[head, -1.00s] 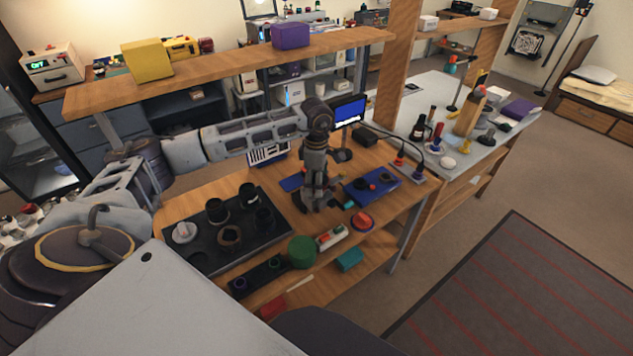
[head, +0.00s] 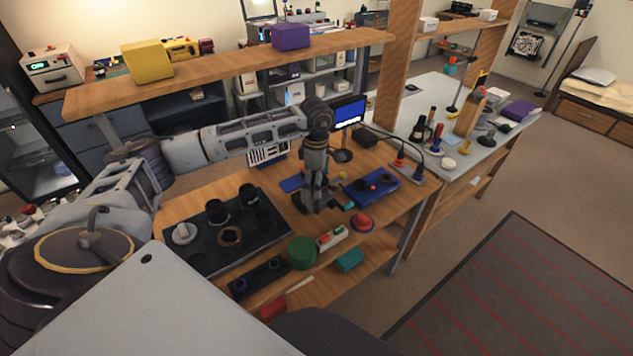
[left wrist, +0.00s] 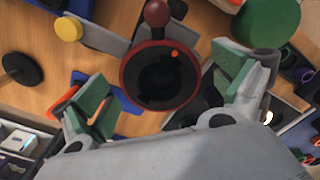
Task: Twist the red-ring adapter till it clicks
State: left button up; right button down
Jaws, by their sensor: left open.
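The red-ring adapter (left wrist: 160,76) shows in the left wrist view as a dark round opening with a dark red rim and a small orange-red dot inside. It lies between the two green-padded fingers of my left gripper (left wrist: 166,90). The fingers are open, with visible gaps on both sides of the rim. In the head view my left gripper (head: 316,202) points down over the wooden bench, and its body hides the adapter there. My right gripper is in neither view.
A black tray (head: 190,262) with several dark lens parts stands left of the gripper. A blue tray (head: 385,193) lies to its right. A green cylinder (head: 302,251) and a red disc (head: 362,222) stand near the bench's front edge. A wooden shelf (head: 220,66) spans above the back.

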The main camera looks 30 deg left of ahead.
pick_arm(q)
notch_tip(320, 180, up, 12)
jog(key=shift+f, duration=0.2)
dwell(0.4)
dwell(0.6)
